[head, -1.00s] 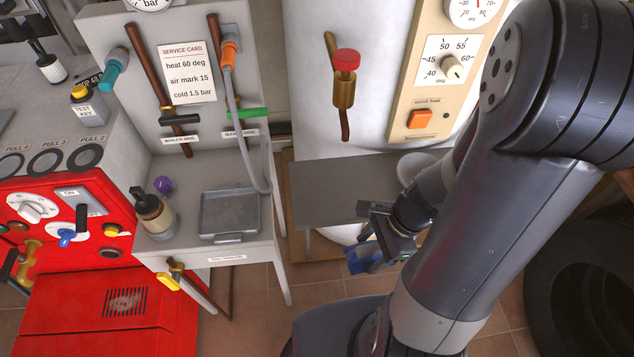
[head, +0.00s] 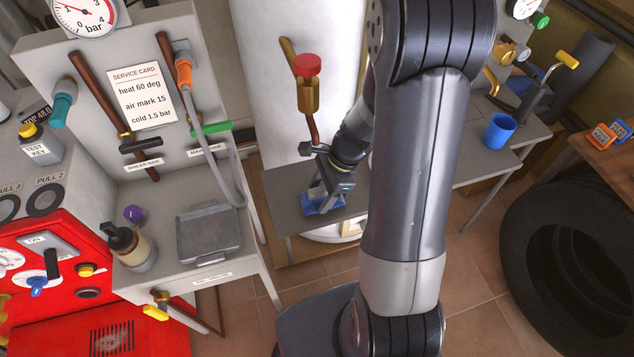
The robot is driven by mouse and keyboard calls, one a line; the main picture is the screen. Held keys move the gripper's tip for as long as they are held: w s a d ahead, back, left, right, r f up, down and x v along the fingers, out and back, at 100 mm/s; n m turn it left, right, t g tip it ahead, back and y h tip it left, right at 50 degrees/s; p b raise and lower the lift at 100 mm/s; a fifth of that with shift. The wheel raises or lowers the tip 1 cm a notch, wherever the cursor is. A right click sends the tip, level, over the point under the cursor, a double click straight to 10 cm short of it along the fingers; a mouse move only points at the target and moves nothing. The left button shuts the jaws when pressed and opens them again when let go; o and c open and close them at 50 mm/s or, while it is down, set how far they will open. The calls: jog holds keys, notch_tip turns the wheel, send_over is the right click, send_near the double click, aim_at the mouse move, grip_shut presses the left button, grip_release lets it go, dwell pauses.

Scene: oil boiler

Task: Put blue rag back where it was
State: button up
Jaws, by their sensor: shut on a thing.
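The blue rag (head: 314,205) is between the fingers of my gripper (head: 326,192) in the head view. My gripper points down and is shut on the rag. The rag is over the grey shelf (head: 287,210) in front of the white boiler; I cannot tell whether it touches the shelf. My arm hides the right part of that shelf.
A grey tray (head: 212,233) and an oil can (head: 133,248) stand on the small table to the left. A red-knobbed brass valve (head: 308,85) is above the gripper. A blue cup (head: 498,131) stands on the right bench. A large tire (head: 575,250) lies at right.

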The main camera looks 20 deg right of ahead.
jog(key=w, duration=0.3)
jog(key=shift+w+f, duration=0.2)
jog(key=shift+f, duration=0.6)
jog(key=shift+f, duration=0.2)
jog(key=o, duration=0.9)
jog(key=shift+r, duration=0.1)
jog(key=shift+r, duration=0.35)
jog(key=d, duration=1.2)
jog(key=shift+d+r+b, duration=0.2)
jog(key=shift+r+b, duration=0.15)
